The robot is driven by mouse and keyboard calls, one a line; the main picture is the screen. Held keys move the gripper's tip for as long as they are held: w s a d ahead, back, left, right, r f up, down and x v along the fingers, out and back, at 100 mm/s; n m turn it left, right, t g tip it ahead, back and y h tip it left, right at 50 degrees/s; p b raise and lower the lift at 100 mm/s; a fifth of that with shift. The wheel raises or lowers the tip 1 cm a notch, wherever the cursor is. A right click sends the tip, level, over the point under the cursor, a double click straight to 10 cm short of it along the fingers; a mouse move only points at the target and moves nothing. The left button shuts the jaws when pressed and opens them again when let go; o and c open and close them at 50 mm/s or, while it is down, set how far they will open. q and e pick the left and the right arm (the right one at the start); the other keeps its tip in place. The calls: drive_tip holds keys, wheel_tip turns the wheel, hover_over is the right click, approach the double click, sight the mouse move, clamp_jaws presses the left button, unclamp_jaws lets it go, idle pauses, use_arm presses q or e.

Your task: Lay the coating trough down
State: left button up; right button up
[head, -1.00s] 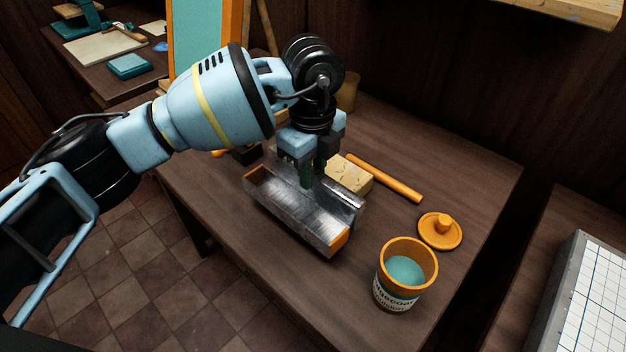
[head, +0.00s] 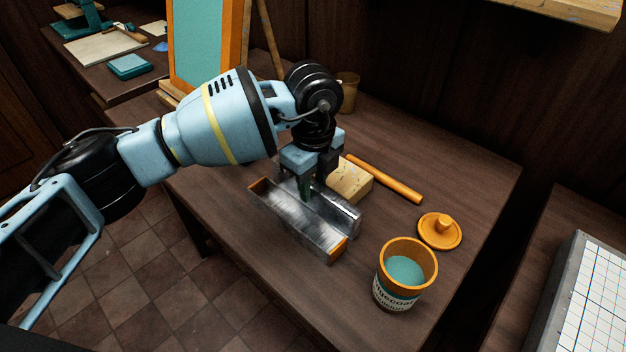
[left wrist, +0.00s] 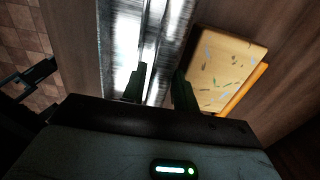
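The coating trough (head: 318,222), a long silver metal channel with orange end pieces, is at the middle of the wooden table in the head view. It also shows in the left wrist view (left wrist: 127,45), running up and away between the fingers. My left gripper (head: 314,184) is over its far long side, pointing down. One dark finger is on the inner side of that wall and the other on the outer side, shut on the trough. The exact contact is partly hidden. I cannot tell whether its underside touches the table. My right gripper is not in view.
A speckled yellow block (head: 350,181) lies close behind the trough, with an orange rod (head: 385,179) beyond. An orange-rimmed pot of teal coating (head: 404,278) and its orange lid (head: 440,231) stand right. The teal framed screen (head: 199,45) stands at the back left.

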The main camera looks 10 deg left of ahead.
use_arm(q)
drive_tip(key=shift+o, duration=1.2)
drive_tip(key=shift+r, duration=0.2)
wheel_tip(320, 180, up, 12)
